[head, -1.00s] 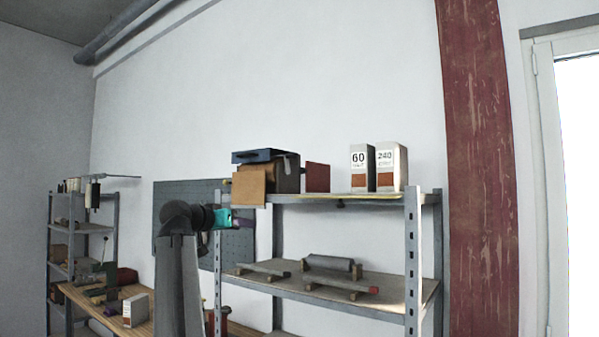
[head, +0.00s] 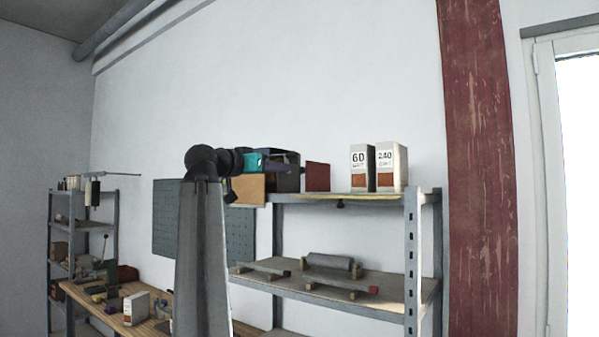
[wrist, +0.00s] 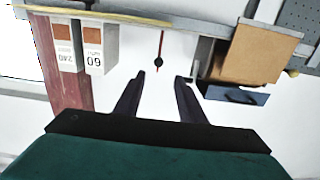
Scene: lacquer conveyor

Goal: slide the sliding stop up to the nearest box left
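The sliding stop appears to be the dark red upright plate (head: 317,177) on the top shelf. In the wrist view, which is upside down, a thin red upright with a dark knob (wrist: 158,62) seems to be this stop seen edge-on. Left of it in the head view stands a dark box (head: 288,182), partly hidden by my gripper. My gripper (head: 283,165) is level with that box. In the wrist view my gripper (wrist: 158,78) has its fingers apart with nothing visibly held; the thin red upright lies ahead between them.
Right of the stop stand the 60 box (head: 362,168) and the 240 box (head: 391,167). A brown panel (head: 248,189) is at the shelf's left end. A yellow strip (head: 365,198) runs along the shelf edge. The space above the shelf is free.

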